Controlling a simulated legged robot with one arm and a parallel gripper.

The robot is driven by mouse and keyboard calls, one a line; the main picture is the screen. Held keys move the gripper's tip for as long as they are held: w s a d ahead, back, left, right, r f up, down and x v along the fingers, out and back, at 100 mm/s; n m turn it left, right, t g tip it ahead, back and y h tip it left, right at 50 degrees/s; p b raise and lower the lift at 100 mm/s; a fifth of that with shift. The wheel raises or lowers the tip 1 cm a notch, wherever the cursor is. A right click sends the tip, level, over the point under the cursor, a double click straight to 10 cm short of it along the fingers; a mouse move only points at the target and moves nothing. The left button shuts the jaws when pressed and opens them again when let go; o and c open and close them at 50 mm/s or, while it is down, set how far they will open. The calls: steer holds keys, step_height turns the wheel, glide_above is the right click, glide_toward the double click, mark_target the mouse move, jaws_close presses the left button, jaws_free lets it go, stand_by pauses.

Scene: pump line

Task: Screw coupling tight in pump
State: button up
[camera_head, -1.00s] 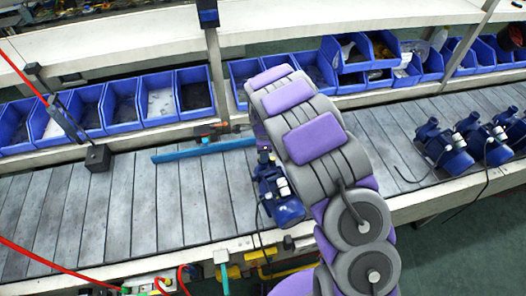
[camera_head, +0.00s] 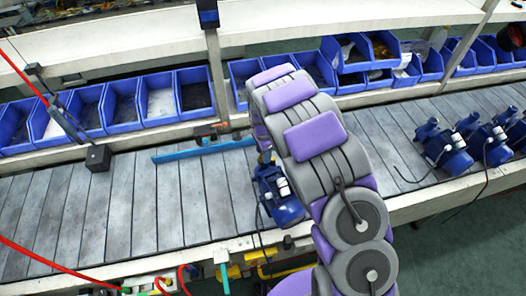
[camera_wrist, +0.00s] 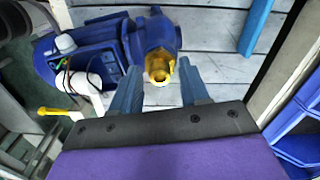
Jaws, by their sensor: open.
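A blue pump (camera_head: 278,196) stands on the slatted conveyor, partly hidden behind my arm. In the wrist view the pump (camera_wrist: 100,50) lies across the upper left. The brass coupling (camera_wrist: 159,66) sits at the pump's port, facing my gripper. My gripper (camera_wrist: 160,82) is open, with one blue finger on each side of the brass coupling; I cannot tell whether they touch it. In the head view my gripper is hidden behind my arm.
Several more blue pumps (camera_head: 446,150) stand on the conveyor (camera_head: 130,205) at the right. Blue bins (camera_head: 121,104) line the shelf behind. A blue bar (camera_head: 205,149) lies on the conveyor. A red cable (camera_head: 50,264) hangs at the left. The conveyor's left part is mostly clear.

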steer(key=n, duration=0.3)
steer(key=shift+n, duration=1.7)
steer(key=n, duration=0.3)
steer(key=shift+n+p, duration=0.3)
jaws_close()
